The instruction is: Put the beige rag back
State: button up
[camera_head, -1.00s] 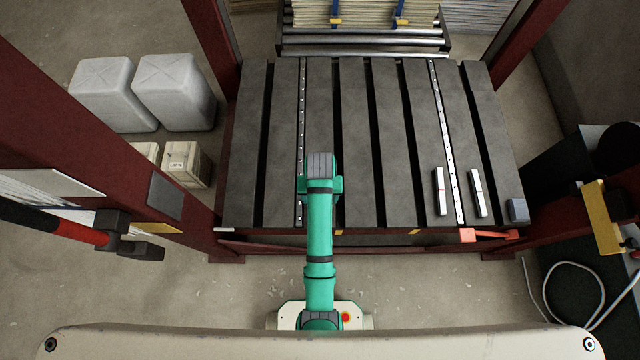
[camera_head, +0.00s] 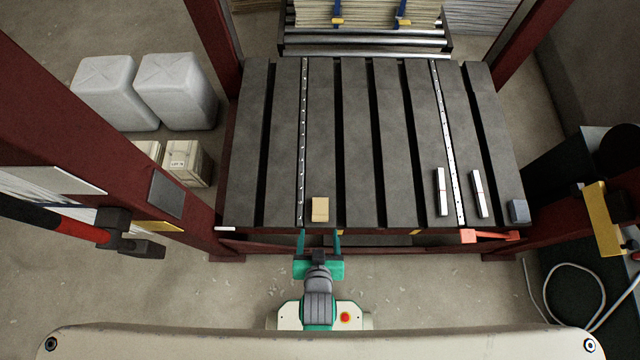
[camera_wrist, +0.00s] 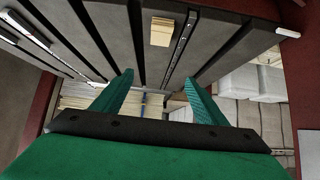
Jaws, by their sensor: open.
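The beige rag (camera_head: 320,209) is a small folded block lying on the dark slatted table (camera_head: 357,150) near its front edge, left of the middle. In the wrist view the rag (camera_wrist: 162,31) shows at the top, ahead of the fingers and apart from them. My gripper (camera_head: 318,236) is in front of the table's front edge, just short of the rag. Its two green fingers are spread with nothing between them, as the wrist view (camera_wrist: 160,90) also shows.
Two pale bars (camera_head: 440,192) (camera_head: 479,193) and a grey-blue block (camera_head: 518,210) lie at the table's front right. Perforated strips run along the slats. Red posts (camera_head: 210,40) flank the table. The middle of the table is clear.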

jog(key=s+r+t, duration=0.2)
jog(key=s+r, duration=0.2)
jog(key=r, duration=0.5)
jog(key=s+r+t, duration=0.3)
jog(key=s+r, duration=0.1)
jog(key=r, duration=0.6)
jog(key=shift+d+r+t, duration=0.25)
jog(key=shift+r+t, duration=0.05)
